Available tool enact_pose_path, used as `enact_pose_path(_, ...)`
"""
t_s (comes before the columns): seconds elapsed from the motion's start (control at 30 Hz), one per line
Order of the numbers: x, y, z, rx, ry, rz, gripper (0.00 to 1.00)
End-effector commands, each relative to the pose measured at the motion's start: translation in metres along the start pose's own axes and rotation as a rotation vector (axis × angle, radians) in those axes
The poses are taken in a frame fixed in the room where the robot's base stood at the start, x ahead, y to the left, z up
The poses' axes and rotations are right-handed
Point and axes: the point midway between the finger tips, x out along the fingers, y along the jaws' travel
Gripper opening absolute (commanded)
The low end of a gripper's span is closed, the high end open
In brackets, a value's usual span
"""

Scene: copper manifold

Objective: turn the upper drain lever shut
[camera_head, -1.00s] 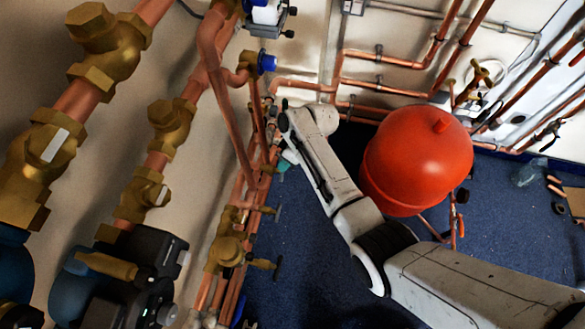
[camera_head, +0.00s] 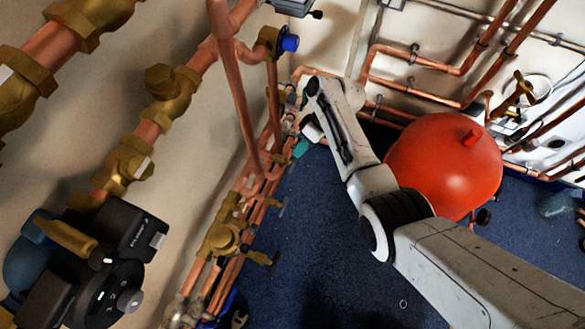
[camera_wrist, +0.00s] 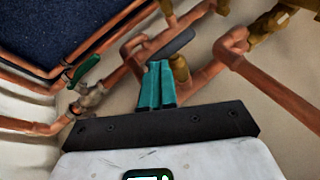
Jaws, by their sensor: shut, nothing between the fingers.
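In the wrist view, my gripper (camera_wrist: 159,68) shows as two teal fingers pressed together, with nothing between them. A dark grey lever (camera_wrist: 172,46) lies crosswise just beyond the fingertips, by a brass valve (camera_wrist: 178,68); I cannot tell if they touch. A green lever (camera_wrist: 84,67) sits on a silvery valve (camera_wrist: 92,96) to the left. In the head view, my gripper (camera_head: 301,148) is low beside the copper pipes. Two small handles, one farther up (camera_head: 282,207) and one lower (camera_head: 273,264), stick out from brass valves. I cannot tell which lever is the upper drain one.
A red round vessel (camera_head: 445,165) stands right of my arm. Copper pipes (camera_head: 250,120) run along the left wall, with brass valves and a black pump (camera_head: 110,250) nearer. Blue floor (camera_head: 320,255) is open between the pipes and my arm.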

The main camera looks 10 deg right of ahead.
Motion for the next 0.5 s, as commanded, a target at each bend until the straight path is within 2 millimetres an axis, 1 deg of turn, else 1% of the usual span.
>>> enact_pose_path(0.03, 0.0027, 0.0048, 0.0004, 0.001, 0.005, 0.008, 0.00)
enact_pose_path(0.1, 0.0033, 0.0067, 0.0005, 0.002, 0.006, 0.009, 0.00)
enact_pose_path(0.5, 0.0063, 0.0121, 0.0034, 0.005, 0.002, 0.012, 0.00)
